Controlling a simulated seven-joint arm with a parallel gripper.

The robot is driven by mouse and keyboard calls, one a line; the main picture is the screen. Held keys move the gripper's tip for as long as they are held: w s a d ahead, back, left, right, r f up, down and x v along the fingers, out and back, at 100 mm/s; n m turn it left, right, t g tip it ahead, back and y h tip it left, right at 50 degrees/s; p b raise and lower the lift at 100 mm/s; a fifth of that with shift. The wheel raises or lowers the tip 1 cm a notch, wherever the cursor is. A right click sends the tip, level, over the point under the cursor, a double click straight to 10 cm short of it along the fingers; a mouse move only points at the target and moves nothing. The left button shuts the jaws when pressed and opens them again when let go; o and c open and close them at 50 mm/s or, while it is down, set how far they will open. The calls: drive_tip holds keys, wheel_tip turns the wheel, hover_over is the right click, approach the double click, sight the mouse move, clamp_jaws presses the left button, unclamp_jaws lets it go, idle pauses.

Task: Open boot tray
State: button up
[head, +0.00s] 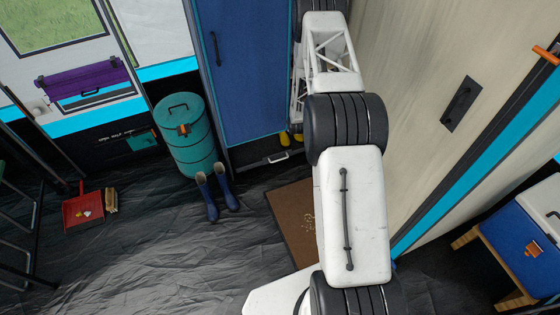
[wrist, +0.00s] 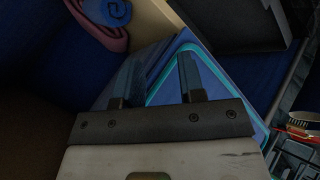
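A dark boot tray (head: 260,154) sits low under the tall blue cabinet in the head view. A small light handle (head: 278,158) is on its front. Its front looks flush with the cabinet, but I cannot tell for sure whether it is shut. Yellow things, perhaps boots, show at its right, partly hidden by my arm. In the wrist view my gripper (wrist: 159,82) has its two fingers apart with nothing held between them. Beyond the fingers are blue panels with teal edging (wrist: 165,62). My gripper cannot be made out in the head view, and the tray is not clear in the wrist view.
The blue cabinet door (head: 245,75) has a black handle. A teal barrel (head: 190,140) and blue boots (head: 208,197) stand left of the tray. A brown mat (head: 292,215) lies in front. Rolled mats (wrist: 108,12) show in the wrist view.

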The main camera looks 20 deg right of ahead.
drive_tip(key=s+a+f+n+t, duration=0.1)
drive_tip(key=a+f+n+t, duration=0.1)
drive_tip(key=f, duration=0.9)
drive_tip(key=a+f+n+t+y, duration=0.1)
drive_tip(key=a+f+n+t, duration=0.1)
drive_tip(key=f, duration=0.8)
drive_tip(key=s+a+f+n+t+y, duration=0.1)
drive_tip(key=a+f+n+t, duration=0.1)
drive_tip(key=f, duration=0.9)
drive_tip(key=shift+s+f+n+t, duration=0.35)
drive_tip(key=shift+n+t, duration=0.25)
drive_tip(key=shift+n, duration=0.5)
drive_tip(key=shift+w, duration=0.1)
drive_tip(key=shift+x, duration=3.75)
clamp_jaws()
